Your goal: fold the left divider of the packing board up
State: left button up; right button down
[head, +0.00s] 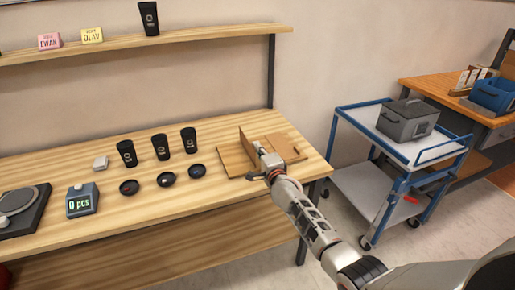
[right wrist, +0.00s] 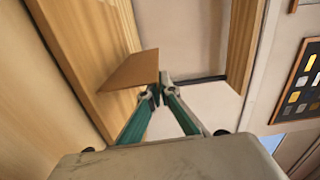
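The wooden packing board (head: 234,161) lies at the right end of the workbench. One thin panel, which looks like its left divider (head: 247,145), stands up from it, tilted. A second raised wooden part (head: 288,148) is on the right of the board. My right gripper (head: 264,163) is low over the board, just right of the standing panel and partly hiding the board. In the right wrist view its fingertips (right wrist: 160,90) are nearly together at the edge of a wooden panel (right wrist: 133,69). I cannot see the panel gripped between them. My left gripper is not in view.
Three black cups (head: 161,147) and three small dark dishes (head: 166,179) stand left of the board. A counting scale (head: 82,200) is further left. A shelf (head: 150,43) runs above the bench. A blue cart (head: 398,150) with a grey box stands to the right.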

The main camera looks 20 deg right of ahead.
jog(key=c, duration=2.3)
grip_release()
jog(key=shift+c, duration=0.2)
jog(key=shift+s+f, duration=0.1)
jog(key=shift+s, duration=0.3)
jog(key=s, duration=1.1)
jog(key=shift+s+d, duration=0.1)
jog(key=shift+d, duration=0.15)
jog(key=s+a+f+n+g, duration=0.2)
jog(key=s+f+n, duration=0.5)
jog(key=s, duration=0.4)
jog(key=s+a+f+n+g+y, duration=0.1)
jog(key=s+f+n, duration=0.5)
jog(key=s, duration=0.6)
jog(key=s+a+f+n+g+y, duration=0.1)
jog(key=s+a+f+n+g, duration=0.3)
jog(key=s+f+n, duration=0.3)
jog(key=s+n, duration=0.1)
jog(key=s, duration=0.4)
jog(key=shift+s+a+f, duration=0.2)
jog(key=shift+s+f, duration=0.05)
jog(key=shift+f, duration=0.05)
